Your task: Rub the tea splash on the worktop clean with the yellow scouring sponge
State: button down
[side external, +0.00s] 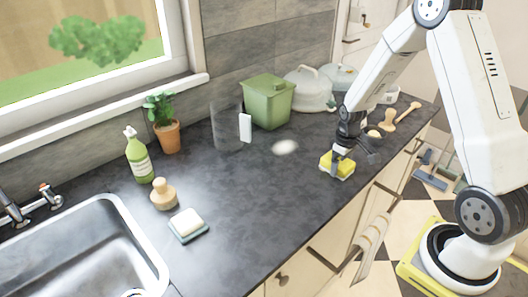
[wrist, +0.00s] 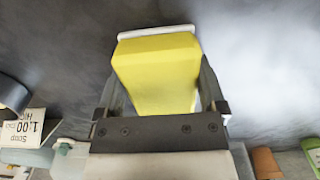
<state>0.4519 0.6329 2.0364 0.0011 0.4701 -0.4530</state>
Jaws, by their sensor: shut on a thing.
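The yellow scouring sponge (side external: 337,168) is in my gripper (side external: 341,157), over the right part of the dark worktop (side external: 255,195) near its front edge. In the wrist view the sponge (wrist: 157,72) sits between both fingers, with a white layer along its far edge. I cannot tell whether it touches the worktop. A pale, whitish patch (side external: 285,147), the only splash-like mark I see, lies on the worktop to the left of the sponge and further back, apart from it. A blurred bright area shows at the right of the wrist view; I cannot tell if it is the same patch.
A green lidded bin (side external: 267,102) and a clear container (side external: 227,125) with a white tag stand behind the patch. White lidded pots (side external: 309,88) and wooden utensils (side external: 390,120) are further right. A soap dish (side external: 188,226), brush (side external: 163,193), green bottle (side external: 138,158) and sink are left.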

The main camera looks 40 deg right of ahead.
aim_at(327, 159)
jog(key=shift+s, duration=0.9)
jog(key=shift+a, duration=1.15)
jog(key=shift+w, duration=2.7)
jog(key=shift+s, duration=2.6)
jog(key=shift+r, duration=4.1)
